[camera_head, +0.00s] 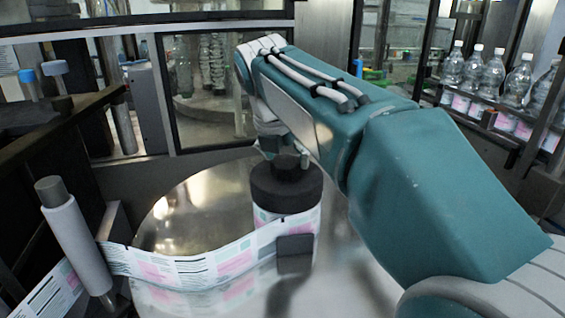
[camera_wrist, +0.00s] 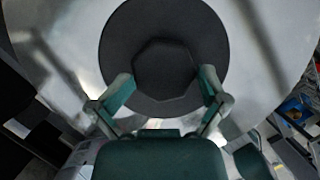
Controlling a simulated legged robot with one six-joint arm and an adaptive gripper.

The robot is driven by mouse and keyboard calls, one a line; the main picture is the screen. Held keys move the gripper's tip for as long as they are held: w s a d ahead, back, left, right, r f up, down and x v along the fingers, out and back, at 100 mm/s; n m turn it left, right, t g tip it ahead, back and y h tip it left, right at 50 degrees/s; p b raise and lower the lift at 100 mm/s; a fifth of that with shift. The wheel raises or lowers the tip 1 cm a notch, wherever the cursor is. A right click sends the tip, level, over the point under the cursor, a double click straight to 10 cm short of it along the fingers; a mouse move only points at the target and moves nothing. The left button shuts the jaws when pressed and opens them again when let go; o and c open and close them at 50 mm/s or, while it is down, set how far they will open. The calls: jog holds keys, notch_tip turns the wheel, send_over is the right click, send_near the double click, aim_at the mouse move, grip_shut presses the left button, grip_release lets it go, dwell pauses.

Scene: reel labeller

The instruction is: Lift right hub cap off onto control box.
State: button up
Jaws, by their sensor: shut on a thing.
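The hub cap (camera_head: 286,190) is a thick black disc with a smaller raised knob. In the head view it sits at the top of a label reel (camera_head: 304,226); I cannot tell whether there is a gap beneath it. In the wrist view the cap (camera_wrist: 120,45) is a broad dark disc, and its many-sided knob (camera_wrist: 166,70) lies between my fingers. My gripper (camera_head: 280,157) reaches down from above and is shut on the knob; it also shows in the wrist view (camera_wrist: 168,88). I cannot make out the control box for sure.
A shiny round metal plate (camera_head: 180,215) lies under the reel. The label web (camera_head: 190,262) runs left to a pale roller (camera_head: 76,240). A dark square block (camera_head: 295,251) stands before the reel. Plastic bottles (camera_head: 490,75) line the back right. A grey upright housing (camera_head: 150,105) stands at the back left.

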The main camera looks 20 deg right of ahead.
aim_at(284, 160)
notch_tip(284, 160, up, 3)
jog(key=shift+d+f, duration=0.1)
jog(key=shift+f, duration=0.1)
grip_shut()
notch_tip(284, 160, up, 5)
jog(key=shift+w+r, duration=0.1)
jog(key=shift+r, duration=0.7)
jog(key=shift+c, duration=2.4)
grip_release()
jog(key=o, duration=1.1)
